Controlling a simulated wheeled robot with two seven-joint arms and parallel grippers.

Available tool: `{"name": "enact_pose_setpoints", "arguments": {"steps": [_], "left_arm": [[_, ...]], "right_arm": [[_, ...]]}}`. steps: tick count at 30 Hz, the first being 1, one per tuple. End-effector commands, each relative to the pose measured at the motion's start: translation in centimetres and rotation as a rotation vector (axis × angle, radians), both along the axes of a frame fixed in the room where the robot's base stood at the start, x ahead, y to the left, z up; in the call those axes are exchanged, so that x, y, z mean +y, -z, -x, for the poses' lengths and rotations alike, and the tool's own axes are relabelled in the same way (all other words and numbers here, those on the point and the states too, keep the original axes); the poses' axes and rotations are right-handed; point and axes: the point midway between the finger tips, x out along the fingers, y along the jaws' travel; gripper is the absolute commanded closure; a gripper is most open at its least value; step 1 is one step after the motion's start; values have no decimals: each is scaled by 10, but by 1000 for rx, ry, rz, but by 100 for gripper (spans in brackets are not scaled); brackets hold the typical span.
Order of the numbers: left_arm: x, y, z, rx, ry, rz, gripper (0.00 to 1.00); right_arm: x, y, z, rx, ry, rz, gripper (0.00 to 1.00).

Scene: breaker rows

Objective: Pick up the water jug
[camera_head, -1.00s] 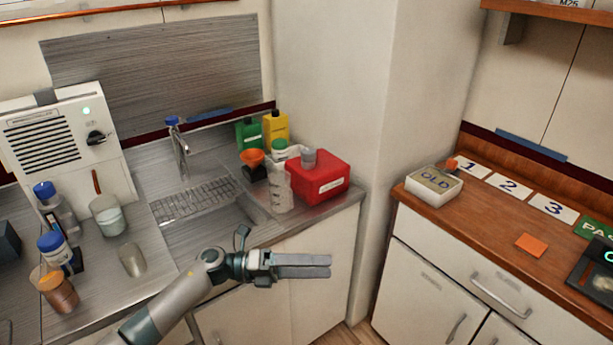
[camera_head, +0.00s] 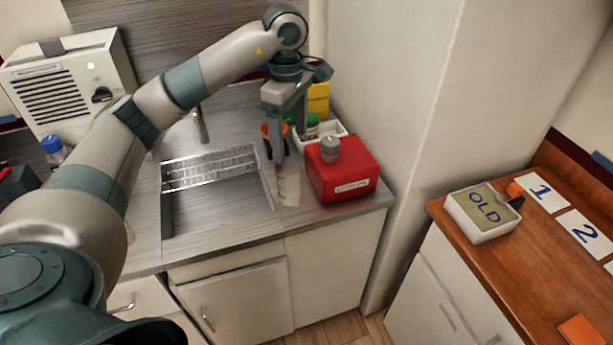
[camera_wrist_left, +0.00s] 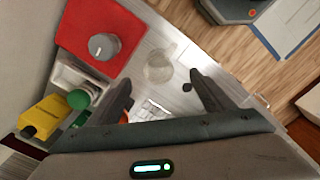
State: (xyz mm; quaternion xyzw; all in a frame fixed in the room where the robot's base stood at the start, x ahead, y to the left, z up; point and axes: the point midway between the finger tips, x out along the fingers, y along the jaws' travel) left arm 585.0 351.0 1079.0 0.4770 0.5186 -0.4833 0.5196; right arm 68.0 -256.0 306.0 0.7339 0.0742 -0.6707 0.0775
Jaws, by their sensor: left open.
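The water jug appears to be the pale, translucent vessel (camera_head: 290,188) standing on the steel counter, between the sink and the red canister (camera_head: 343,178). In the left wrist view it is a pale round shape (camera_wrist_left: 158,67). My left gripper (camera_head: 290,148) points down above it, open and empty. In the wrist view the jug lies between the lines of the two fingers, a little beyond their tips. The near finger hides part of the jug in the head view. Contact cannot be told. My right gripper is not in view.
The red canister with its grey cap stands close on the right. Behind are a white tray (camera_head: 335,128), a green-capped bottle (camera_head: 312,123), a yellow bottle (camera_wrist_left: 45,117) and an orange funnel (camera_head: 267,131). The sink (camera_head: 215,205) is on the left; the counter's front edge is near.

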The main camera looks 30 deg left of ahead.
Motion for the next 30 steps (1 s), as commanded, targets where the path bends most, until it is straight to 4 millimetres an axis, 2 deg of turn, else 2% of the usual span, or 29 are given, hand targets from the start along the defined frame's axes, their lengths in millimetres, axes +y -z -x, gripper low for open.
{"name": "enact_pose_setpoints", "arguments": {"steps": [11, 16, 23, 30], "left_arm": [[3, -1, 0, -1, -1, -10, 25], [2, 5, 0, 0, 0, -9, 25], [2, 26, 1, 3, -1, -8, 25], [2, 57, 1, 4, -1, -8, 25]], "right_arm": [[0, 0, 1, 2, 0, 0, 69], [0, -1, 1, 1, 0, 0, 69], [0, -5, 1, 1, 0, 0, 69], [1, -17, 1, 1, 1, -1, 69]]}}
